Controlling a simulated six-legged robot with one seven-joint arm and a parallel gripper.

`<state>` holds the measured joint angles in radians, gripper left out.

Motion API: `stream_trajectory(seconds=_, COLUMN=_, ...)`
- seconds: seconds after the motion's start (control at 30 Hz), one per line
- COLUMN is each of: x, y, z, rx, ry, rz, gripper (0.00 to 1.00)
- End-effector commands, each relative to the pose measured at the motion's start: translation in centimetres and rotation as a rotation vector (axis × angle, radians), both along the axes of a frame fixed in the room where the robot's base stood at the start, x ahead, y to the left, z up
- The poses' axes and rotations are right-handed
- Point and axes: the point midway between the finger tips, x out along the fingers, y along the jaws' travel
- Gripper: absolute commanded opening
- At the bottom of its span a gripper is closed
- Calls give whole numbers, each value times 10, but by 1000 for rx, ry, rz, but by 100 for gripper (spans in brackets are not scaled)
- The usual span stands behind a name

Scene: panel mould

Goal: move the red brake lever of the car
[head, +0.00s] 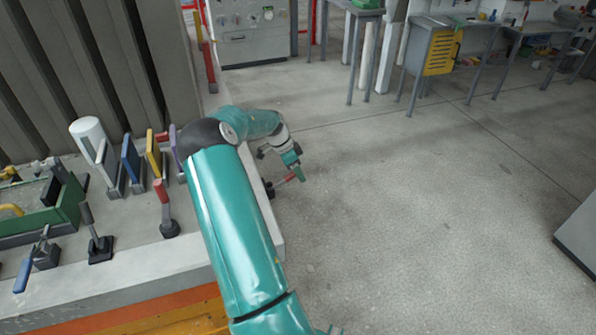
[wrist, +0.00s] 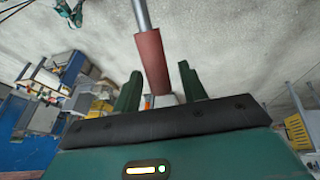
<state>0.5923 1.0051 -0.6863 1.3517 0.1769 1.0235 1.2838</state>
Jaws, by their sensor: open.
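A red-handled lever (head: 283,182) with a dark base sits at the right side of the concrete ledge, close to my gripper (head: 297,172). In the wrist view its red grip (wrist: 151,60) on a grey rod comes down from the top. The grip's end shows between the two green fingers of my gripper (wrist: 160,88). The fingers are open and stand apart from the grip on both sides. I cannot tell how deep the grip sits between them. A second red-handled lever (head: 162,205) stands upright on the ledge left of my arm.
The ledge (head: 150,262) also carries a black-handled lever (head: 96,240), a blue-handled lever (head: 30,268), coloured upright plates (head: 130,160) and a white cylinder (head: 88,138). Open concrete floor (head: 420,210) lies to the right. Workbenches (head: 440,50) stand at the back right.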

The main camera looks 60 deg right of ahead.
Motion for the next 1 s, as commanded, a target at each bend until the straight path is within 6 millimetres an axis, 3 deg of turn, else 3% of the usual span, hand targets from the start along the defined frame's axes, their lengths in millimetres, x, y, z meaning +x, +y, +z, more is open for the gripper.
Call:
stream_trajectory(seconds=0.07, x=0, y=0, z=0, rx=0, ry=0, rz=0, gripper=38)
stream_trajectory(seconds=0.27, x=0, y=0, z=0, rx=0, ry=0, rz=0, gripper=0)
stream_trajectory(seconds=0.67, x=-2, y=-2, z=-3, rx=22, ry=-23, rz=-2, gripper=0)
stream_trajectory(seconds=1.0, x=-10, y=-9, z=-24, rx=158, ry=-160, rz=-5, gripper=0)
